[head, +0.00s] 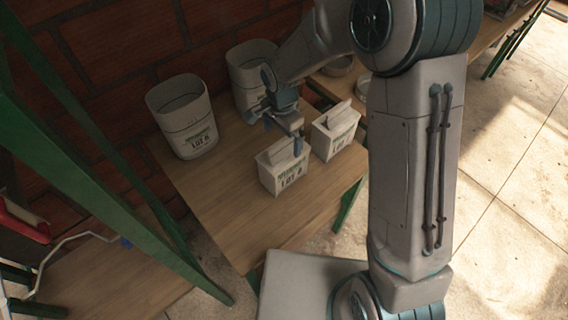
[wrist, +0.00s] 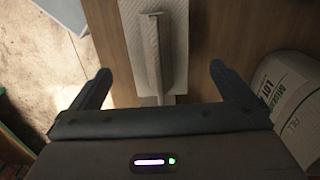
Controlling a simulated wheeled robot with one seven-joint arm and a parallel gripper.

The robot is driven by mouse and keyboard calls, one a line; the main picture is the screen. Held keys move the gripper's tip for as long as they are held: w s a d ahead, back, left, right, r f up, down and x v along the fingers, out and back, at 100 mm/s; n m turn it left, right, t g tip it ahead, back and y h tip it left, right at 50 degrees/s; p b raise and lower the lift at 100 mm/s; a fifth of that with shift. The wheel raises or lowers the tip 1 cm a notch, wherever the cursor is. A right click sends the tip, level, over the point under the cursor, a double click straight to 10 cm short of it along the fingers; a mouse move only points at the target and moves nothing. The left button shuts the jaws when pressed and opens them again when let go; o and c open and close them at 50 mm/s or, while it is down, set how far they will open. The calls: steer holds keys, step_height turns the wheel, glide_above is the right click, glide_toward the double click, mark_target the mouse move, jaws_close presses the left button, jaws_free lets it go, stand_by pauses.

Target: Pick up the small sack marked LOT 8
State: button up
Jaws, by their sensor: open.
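A small pale, box-shaped sack (head: 282,174) stands upright near the front of the wooden bench, its label appearing to read LOT 8, though the digit is small. A raised fin runs along its top. My gripper (head: 284,130) is just above it, pointing down. In the wrist view my open gripper (wrist: 160,68) has one finger on each side of a pale sack top with its upright fin (wrist: 153,50), with gaps on both sides. The fingers do not appear to touch it. The sack's front label is hidden in the wrist view.
A second similar sack (head: 335,131) stands close behind to the right. A white bucket with a LOT label (head: 186,118) stands at the left of the bench (head: 222,205), and another bucket (head: 247,70) stands behind. Green posts (head: 100,150) and a brick wall (head: 120,45) border the left.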

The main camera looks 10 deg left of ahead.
mark_target(283, 147)
steer(key=shift+d+f+p, duration=0.15)
steer(key=shift+f+p, duration=0.7)
steer(key=shift+f, duration=1.85)
steer(key=shift+c, duration=0.3)
steer(key=c, duration=2)
